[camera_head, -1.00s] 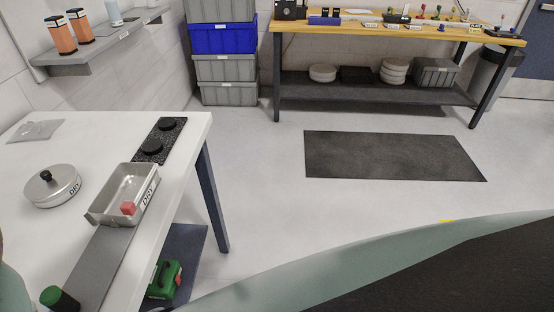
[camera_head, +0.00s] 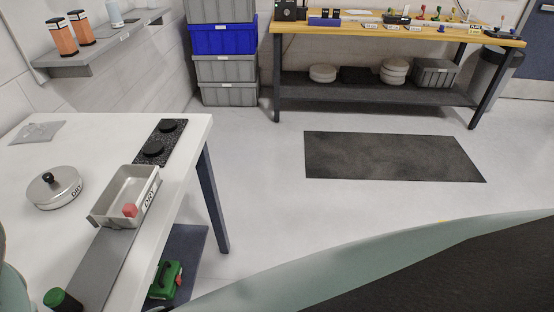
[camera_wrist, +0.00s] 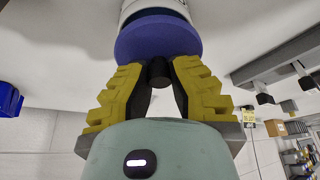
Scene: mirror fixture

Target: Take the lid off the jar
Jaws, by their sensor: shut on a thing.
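In the wrist view, my gripper (camera_wrist: 158,82) has its yellow fingers closed in on a short dark knob (camera_wrist: 158,70). The knob joins a round blue-purple lid (camera_wrist: 157,37) just past the fingertips. A pale round body, which looks like the jar (camera_wrist: 140,6), shows beyond the lid, mostly cut off by the frame edge. I cannot tell whether the lid is seated on it or apart. The blue lid and my gripper are not seen in the head view.
The white table holds a round metal lidded pot (camera_head: 54,188), a metal tray (camera_head: 112,217) with a red cube (camera_head: 130,210), a black two-burner plate (camera_head: 160,144) and a green-topped container (camera_head: 60,301). A shelf (camera_head: 100,47) is on the wall. The floor beyond is clear around a dark mat (camera_head: 390,157).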

